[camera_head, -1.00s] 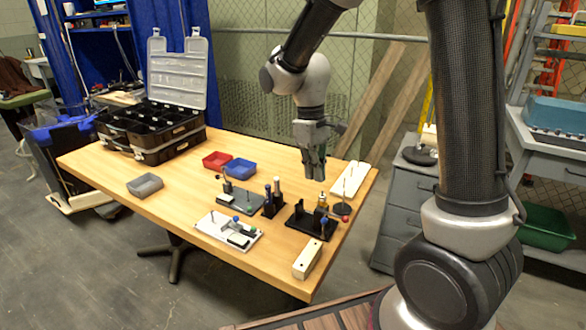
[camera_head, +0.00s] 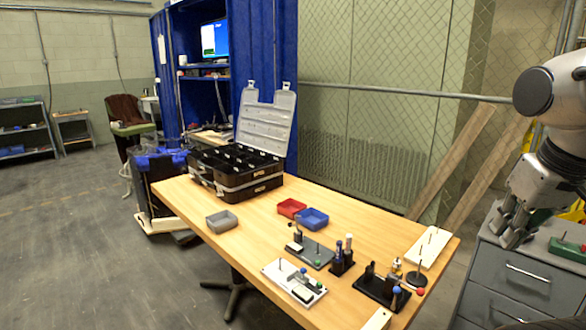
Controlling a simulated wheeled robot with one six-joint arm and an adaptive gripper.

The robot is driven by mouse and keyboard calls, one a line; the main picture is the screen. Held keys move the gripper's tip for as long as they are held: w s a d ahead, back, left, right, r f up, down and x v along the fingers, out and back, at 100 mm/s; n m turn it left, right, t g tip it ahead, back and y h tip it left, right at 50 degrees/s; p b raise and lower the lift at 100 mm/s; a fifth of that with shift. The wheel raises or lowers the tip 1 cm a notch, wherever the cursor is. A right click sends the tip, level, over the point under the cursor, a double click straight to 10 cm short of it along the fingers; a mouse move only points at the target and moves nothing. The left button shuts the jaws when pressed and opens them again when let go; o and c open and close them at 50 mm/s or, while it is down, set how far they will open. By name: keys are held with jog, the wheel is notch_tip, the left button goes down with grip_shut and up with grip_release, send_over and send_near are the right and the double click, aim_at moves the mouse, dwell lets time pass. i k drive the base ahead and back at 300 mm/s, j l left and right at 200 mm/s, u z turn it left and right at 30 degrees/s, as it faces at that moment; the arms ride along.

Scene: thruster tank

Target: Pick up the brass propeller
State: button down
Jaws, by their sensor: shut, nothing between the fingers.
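A small brass-coloured piece (camera_head: 397,267) stands by a black fixture (camera_head: 372,290) near the right end of the wooden table (camera_head: 340,230). It is too small in this view to tell whether it is the brass propeller, and I see no other clear propeller. My gripper (camera_head: 507,238) hangs at the right edge of the view, in front of the grey drawer cabinet. It is shut and empty, to the right of the table and apart from the brass-coloured piece.
Other small fixtures, a white one (camera_head: 293,281) and a dark grey one (camera_head: 311,254), share the table with red (camera_head: 291,207) and blue (camera_head: 313,218) bins, a grey bin (camera_head: 221,221) and an open black case (camera_head: 236,170). The grey cabinet (camera_head: 520,280) stands to the right.

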aim_at(396, 267)
jog(key=z, duration=1.45)
jog(key=u, duration=1.3)
jog(key=l, duration=0.4)
jog(key=i+l+z, duration=0.1)
jog(key=l, duration=0.25)
